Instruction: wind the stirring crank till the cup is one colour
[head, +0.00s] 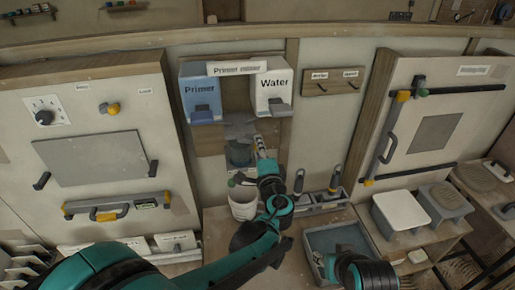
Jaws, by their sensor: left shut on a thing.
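My left gripper (260,145) reaches up to the mixer recess under the primer and water dispensers. It is shut at the right side of the mixing cup, on what appears to be the stirring crank; the jaws hide most of the crank. The cup (239,153) looks dark grey-teal behind a clear grey pane; I cannot tell whether its colour is even. The Primer dispenser (201,89) is blue below, and the Water dispenser (273,84) is white; both hang above the cup.
A white bucket (243,207) stands below the recess, close to my left wrist. A rack (325,200) with upright handled tools is to its right. A grey-blue tray (338,238) lies in front, near my right arm. Wall panels with tools stand on both sides.

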